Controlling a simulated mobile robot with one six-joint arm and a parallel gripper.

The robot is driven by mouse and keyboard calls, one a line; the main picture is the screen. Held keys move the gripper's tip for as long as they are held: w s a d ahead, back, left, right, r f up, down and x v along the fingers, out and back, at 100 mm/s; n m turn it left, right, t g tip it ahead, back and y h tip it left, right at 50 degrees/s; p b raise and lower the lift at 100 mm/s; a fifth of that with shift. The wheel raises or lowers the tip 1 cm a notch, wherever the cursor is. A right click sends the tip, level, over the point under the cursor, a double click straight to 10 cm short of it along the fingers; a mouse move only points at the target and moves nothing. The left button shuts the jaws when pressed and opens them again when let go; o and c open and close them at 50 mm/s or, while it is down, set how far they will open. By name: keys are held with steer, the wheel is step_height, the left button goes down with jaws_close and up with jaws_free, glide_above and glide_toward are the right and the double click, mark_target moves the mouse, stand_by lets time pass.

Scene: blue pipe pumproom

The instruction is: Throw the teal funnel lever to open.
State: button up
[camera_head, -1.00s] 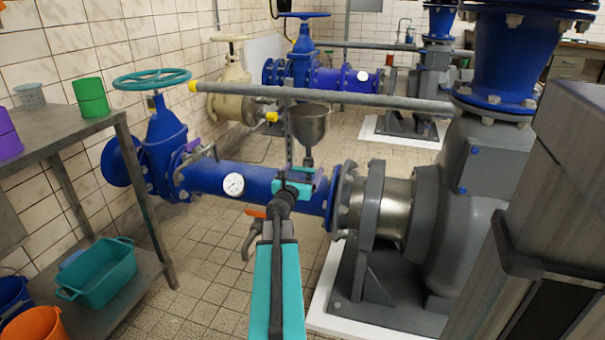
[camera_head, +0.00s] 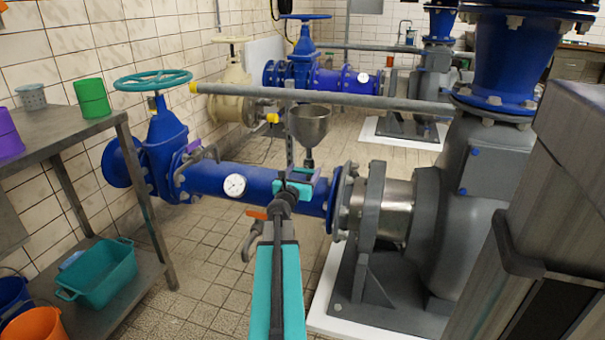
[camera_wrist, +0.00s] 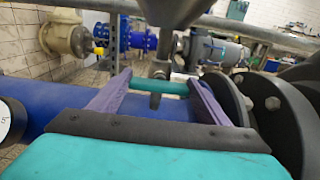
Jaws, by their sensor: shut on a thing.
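The grey metal funnel (camera_head: 309,123) stands above the blue pipe, and its lower part and stem show at the top of the wrist view (camera_wrist: 170,12). The teal lever (camera_wrist: 172,87) lies crosswise under the funnel stem, level in the wrist view. In the head view my gripper (camera_head: 302,178) is over the pipe just below the funnel, and my teal arm hides much of the lever there.
The blue pipe (camera_head: 212,178) with a white gauge (camera_head: 235,186) runs beneath my gripper. An orange-handled tap (camera_head: 257,214) is at the left of my arm. A grey pump (camera_head: 462,235) stands at the right.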

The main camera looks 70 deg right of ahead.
steer(key=shift+d+r+n+p, duration=0.2)
steer(key=shift+d+n+p, duration=0.1)
steer(key=shift+d+n, duration=0.15)
steer(key=shift+d+r+n+p, duration=0.15)
steer(key=shift+r+n+p, duration=0.05)
steer(key=shift+n+p, duration=0.8)
steer(key=shift+f+n, duration=0.1)
steer(key=shift+n, duration=0.35)
steer(key=n+p, duration=0.3)
steer(key=shift+f+n, duration=0.1)
steer(key=shift+n, duration=0.3)
steer(key=n+p, duration=0.4)
steer(key=n, duration=0.1)
steer(key=shift+f, duration=0.2)
steer(key=n+p, duration=0.2)
steer(key=n, duration=0.1)
steer(key=n+p, duration=0.2)
steer(key=shift+w+a+f, duration=0.1)
steer(key=shift+a+f, duration=0.1)
steer(key=shift+f, duration=0.05)
steer(key=shift+n, duration=0.3)
steer(key=shift+f, duration=0.1)
